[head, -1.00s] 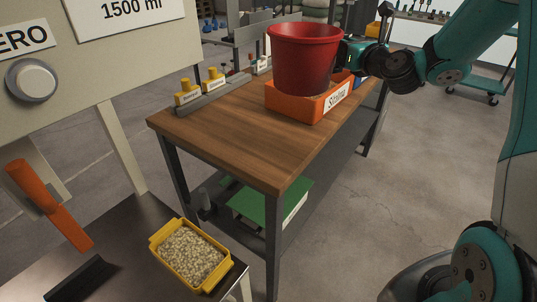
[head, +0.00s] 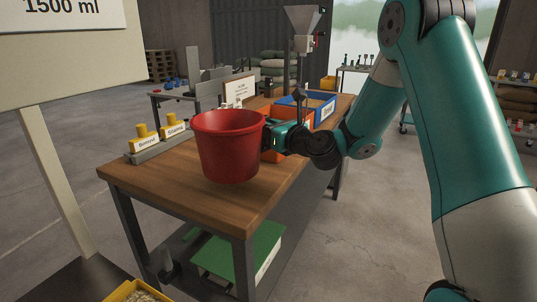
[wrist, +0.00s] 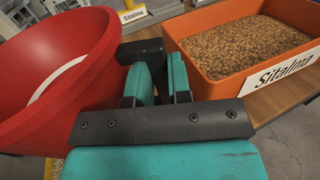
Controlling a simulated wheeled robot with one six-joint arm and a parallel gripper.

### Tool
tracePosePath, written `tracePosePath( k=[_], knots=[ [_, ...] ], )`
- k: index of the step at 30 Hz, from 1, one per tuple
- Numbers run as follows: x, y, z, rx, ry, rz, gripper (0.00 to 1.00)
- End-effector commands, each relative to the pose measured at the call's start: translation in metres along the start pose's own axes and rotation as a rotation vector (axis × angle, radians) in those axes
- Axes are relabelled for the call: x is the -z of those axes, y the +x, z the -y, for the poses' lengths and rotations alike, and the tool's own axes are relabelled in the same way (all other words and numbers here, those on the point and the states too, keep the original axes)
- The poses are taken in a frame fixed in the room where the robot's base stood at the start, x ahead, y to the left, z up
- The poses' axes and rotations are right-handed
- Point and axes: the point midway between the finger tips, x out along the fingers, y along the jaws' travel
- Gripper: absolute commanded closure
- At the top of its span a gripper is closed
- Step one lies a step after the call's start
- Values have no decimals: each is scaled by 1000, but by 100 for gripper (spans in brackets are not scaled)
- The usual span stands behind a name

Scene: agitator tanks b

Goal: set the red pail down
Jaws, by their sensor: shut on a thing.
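The red pail (head: 228,146) is upright over the front part of the wooden bench top (head: 190,195). I cannot tell whether its base touches the wood. My gripper (head: 268,132) reaches in from the right and is shut on the pail's right side near the rim. In the wrist view the red pail (wrist: 55,70) fills the left side, with a pale curved line inside. The dark and teal fingers of my gripper (wrist: 155,85) are beside its wall; the exact grip is partly hidden.
An orange bin of grain labelled Sitalma (wrist: 245,45) stands close to the right of my gripper. A blue bin (head: 308,106) is farther back. Yellow-topped items (head: 158,135) stand in a grey rack left of the pail. Bare wood lies at the bench's front.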

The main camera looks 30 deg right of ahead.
Motion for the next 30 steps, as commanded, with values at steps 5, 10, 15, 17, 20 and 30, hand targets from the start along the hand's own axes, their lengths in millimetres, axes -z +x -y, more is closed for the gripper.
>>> tracePosePath(
  k=[5, 10, 15, 17, 20, 30],
  knots=[
    [23, 0, 0, 1, 3, 0, 100],
    [46, 0, 0, 0, 2, 0, 100],
    [46, 0, 0, 0, 1, 3, 100],
    [45, 0, 0, 0, 1, 3, 100],
    [46, 0, 0, 0, 1, 2, 100],
    [49, 0, 0, 0, 0, 1, 56]
  ],
)
